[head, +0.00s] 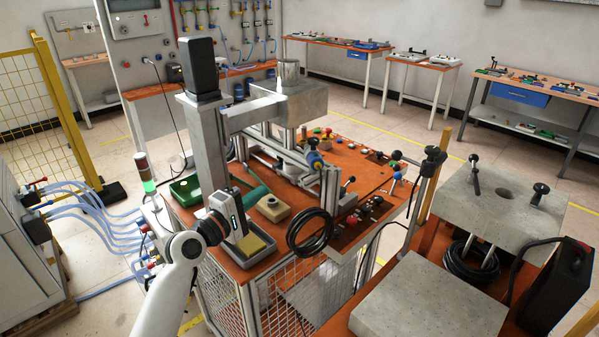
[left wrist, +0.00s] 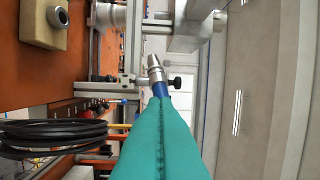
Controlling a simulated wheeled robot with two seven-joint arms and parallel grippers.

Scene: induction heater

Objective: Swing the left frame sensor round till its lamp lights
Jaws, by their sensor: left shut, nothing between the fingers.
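The left frame sensor (head: 314,159) is a small blue cylinder with a metal end, mounted on the aluminium frame (head: 331,188) above the orange bench. In the left wrist view the sensor (left wrist: 155,72) stands tilted, its metal end beside a black knob (left wrist: 175,82). My left gripper (head: 258,189) reaches in over the bench from the front left. Its teal fingers (left wrist: 164,105) are shut and empty, pointing towards the sensor. They cover the sensor's lower part; I cannot tell whether they touch it. No lit lamp can be made out on it. My right gripper is out of view.
A coiled black cable (head: 310,232) hangs at the bench's front edge. A beige block (head: 272,208) and a green tray (head: 185,190) lie near my left gripper. A grey column (head: 211,140) with an overhanging arm stands behind. A second machine (head: 505,200) is at right.

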